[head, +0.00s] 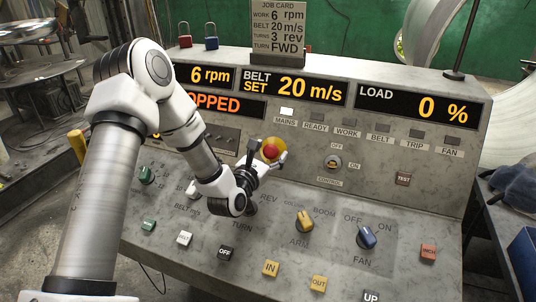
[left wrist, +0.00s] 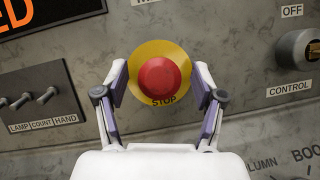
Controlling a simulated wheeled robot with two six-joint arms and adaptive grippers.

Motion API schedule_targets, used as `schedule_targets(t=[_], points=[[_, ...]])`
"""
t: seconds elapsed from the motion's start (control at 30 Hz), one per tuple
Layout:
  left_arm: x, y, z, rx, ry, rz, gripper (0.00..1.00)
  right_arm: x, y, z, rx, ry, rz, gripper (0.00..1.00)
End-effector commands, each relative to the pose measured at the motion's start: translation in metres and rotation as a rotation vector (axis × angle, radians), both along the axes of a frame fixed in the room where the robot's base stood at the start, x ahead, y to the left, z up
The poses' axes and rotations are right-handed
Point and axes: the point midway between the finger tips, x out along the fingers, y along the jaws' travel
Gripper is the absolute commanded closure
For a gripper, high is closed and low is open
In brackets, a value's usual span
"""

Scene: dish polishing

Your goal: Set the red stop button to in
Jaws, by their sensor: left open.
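The red stop button (head: 270,151) is a round red cap on a yellow disc on the upright face of the grey control panel. In the left wrist view the button (left wrist: 161,78) faces the camera, with the word STOP under it. My left gripper (head: 268,158) is open in front of it. In the left wrist view the two fingers of the gripper (left wrist: 163,85) stand on either side of the yellow disc, with nothing between them but the view of the button. I cannot tell whether the fingers touch the panel. My right gripper is not in view.
The control key switch (head: 334,162) sits right of the button. Lamp, count and hand toggles (left wrist: 30,102) sit to its left. Below, the sloped desk carries the yellow arm knob (head: 304,222), blue fan knob (head: 366,236) and several push buttons. The displays read 6 rpm, belt set 20 m/s and load 0 %.

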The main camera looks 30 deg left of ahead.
Motion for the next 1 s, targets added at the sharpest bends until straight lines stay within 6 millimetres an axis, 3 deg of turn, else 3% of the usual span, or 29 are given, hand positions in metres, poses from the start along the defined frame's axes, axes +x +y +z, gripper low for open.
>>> schedule_targets(t=[0.17,0.4,0.6,1.0], points=[[-0.018,-0.002,-0.001,-0.003,0.002,0.000,0.31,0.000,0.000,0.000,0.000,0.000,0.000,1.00],[-0.078,-0.010,-0.002,-0.007,0.004,0.002,0.31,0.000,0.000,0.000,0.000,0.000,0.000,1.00],[-0.112,-0.015,-0.001,-0.004,0.001,0.000,0.31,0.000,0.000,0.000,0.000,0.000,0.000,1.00],[-0.117,-0.016,-0.001,0.000,0.001,-0.001,0.31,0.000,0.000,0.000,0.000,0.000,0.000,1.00]])
